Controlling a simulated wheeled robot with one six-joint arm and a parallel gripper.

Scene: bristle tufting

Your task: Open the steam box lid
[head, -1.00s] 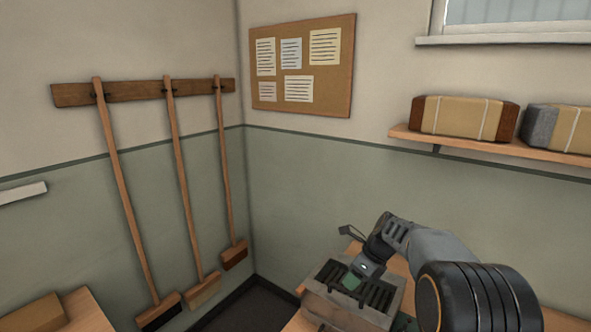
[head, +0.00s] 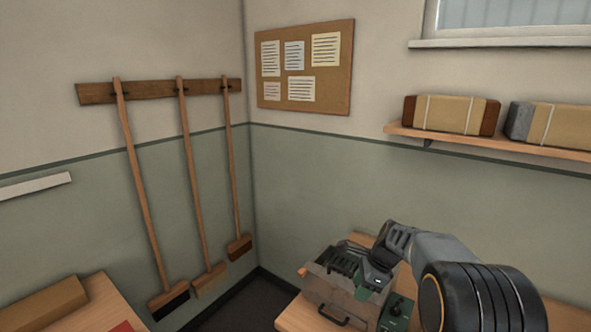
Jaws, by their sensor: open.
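The steam box (head: 322,292) is a grey box on the wooden bench at the lower right of the head view. A dark handle (head: 333,315) shows low on its front, and dark slats show at its top. The lid's outline is small and partly covered by my arm, so I cannot tell how far it is open. My gripper (head: 367,290) is open at the right side of the box top. Its fingertips are small, with green showing there. I cannot tell whether they touch the box.
A green control unit (head: 398,311) stands right of the box. The bench (head: 291,320) has bare wood at its front left. Brooms (head: 196,190) hang on the left wall. A shelf (head: 470,141) with wrapped blocks is on the right wall. Another table (head: 92,307) is at lower left.

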